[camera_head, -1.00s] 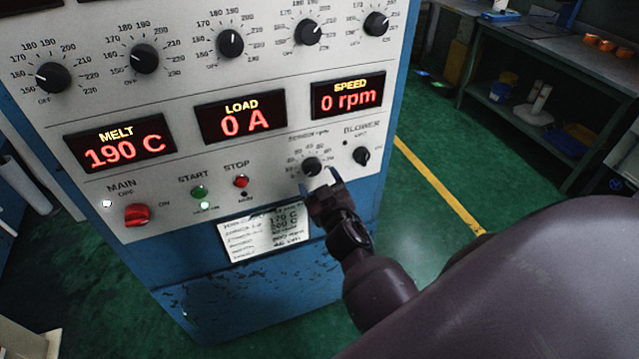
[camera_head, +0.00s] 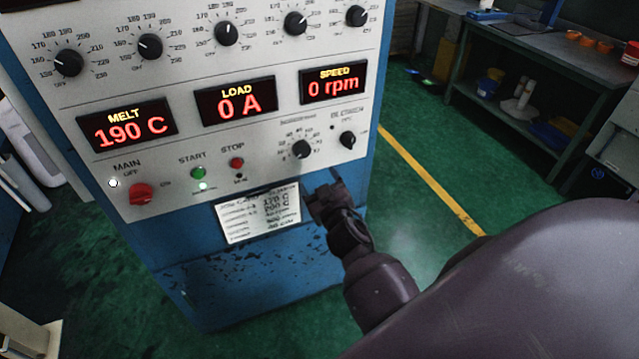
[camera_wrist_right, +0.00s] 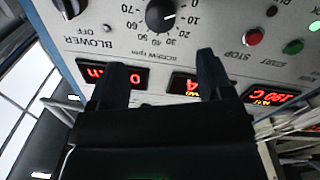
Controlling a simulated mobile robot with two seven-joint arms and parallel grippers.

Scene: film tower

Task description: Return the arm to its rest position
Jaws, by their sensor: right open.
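My right gripper (camera_head: 322,185) is open and empty in front of the blue and white control cabinet (camera_head: 250,275), below the screw speed knob (camera_head: 302,149) and apart from it. In the right wrist view its two dark fingers (camera_wrist_right: 160,78) stand spread, with nothing between them. The screw speed knob also shows beyond the fingers in that view (camera_wrist_right: 160,16). The blower knob (camera_head: 347,139) is just right of it. My left gripper is not in either view.
The panel carries a red main switch (camera_head: 142,194), a green start button (camera_head: 198,173) and a red stop button (camera_head: 236,163). Displays read 190 C, 0 A and 0 rpm. A workbench (camera_head: 530,42) stands at the back right. Green floor (camera_head: 400,215) is clear between.

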